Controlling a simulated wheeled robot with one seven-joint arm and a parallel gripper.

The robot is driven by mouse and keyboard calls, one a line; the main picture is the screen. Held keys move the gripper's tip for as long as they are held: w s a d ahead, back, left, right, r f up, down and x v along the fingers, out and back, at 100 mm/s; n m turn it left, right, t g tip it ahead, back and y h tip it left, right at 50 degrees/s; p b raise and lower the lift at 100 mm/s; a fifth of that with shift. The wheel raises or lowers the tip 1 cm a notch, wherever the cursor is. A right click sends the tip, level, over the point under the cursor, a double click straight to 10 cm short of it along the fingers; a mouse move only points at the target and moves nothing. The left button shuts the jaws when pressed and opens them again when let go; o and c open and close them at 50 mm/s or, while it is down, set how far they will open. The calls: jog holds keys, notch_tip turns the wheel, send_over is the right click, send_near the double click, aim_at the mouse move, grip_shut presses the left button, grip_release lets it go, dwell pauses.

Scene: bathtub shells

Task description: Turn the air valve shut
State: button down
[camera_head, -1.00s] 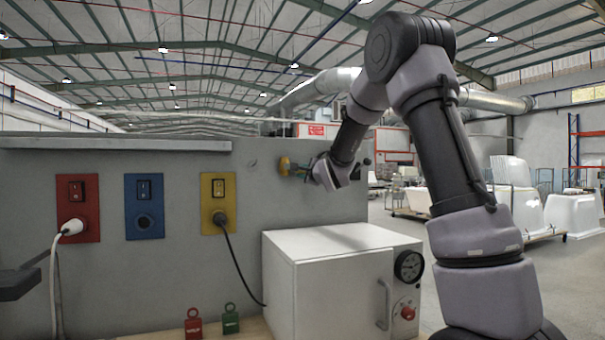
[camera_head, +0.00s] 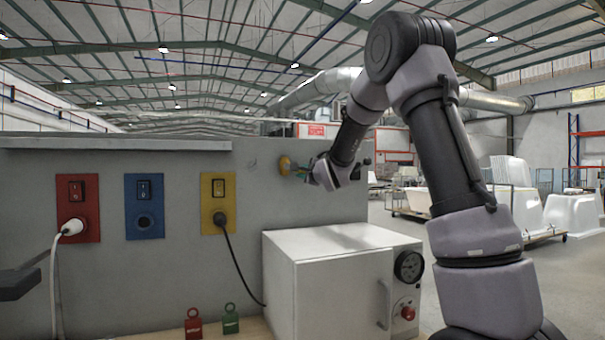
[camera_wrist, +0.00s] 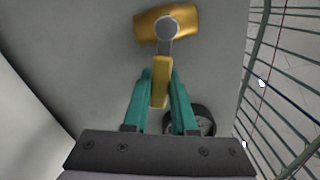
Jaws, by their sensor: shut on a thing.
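The air valve has a yellow body (camera_wrist: 182,20) with a grey round hub, seen at the top of the wrist view. Its yellow lever (camera_wrist: 160,72) runs from the hub down between the teal fingers of my gripper (camera_wrist: 160,95). The gripper is shut on the lever's end. In the head view the yellow valve (camera_head: 285,165) sits on the grey wall panel, and my gripper (camera_head: 301,172) reaches it from the right. The lever is too small and too covered to make out there.
A white cabinet (camera_head: 325,290) with a gauge (camera_head: 408,266) and red knob stands below the arm. Red (camera_head: 78,190), blue (camera_head: 144,190) and yellow (camera_head: 219,188) switch plates are left on the panel. A dark round part (camera_wrist: 204,118) shows beside the right finger.

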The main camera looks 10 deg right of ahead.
jog(key=shift+d+r+n, duration=0.2)
jog(key=shift+r+n, duration=0.05)
jog(key=shift+n, duration=0.35)
jog(key=shift+r+n, duration=0.6)
jog(key=shift+n, duration=0.6)
jog(key=c, duration=0.7)
grip_release()
jog(key=s, duration=0.3)
jog(key=s+d, duration=0.1)
jog(key=s, duration=0.3)
jog(key=s+d, duration=0.1)
jog(key=s, duration=0.2)
jog(key=shift+s, duration=0.3)
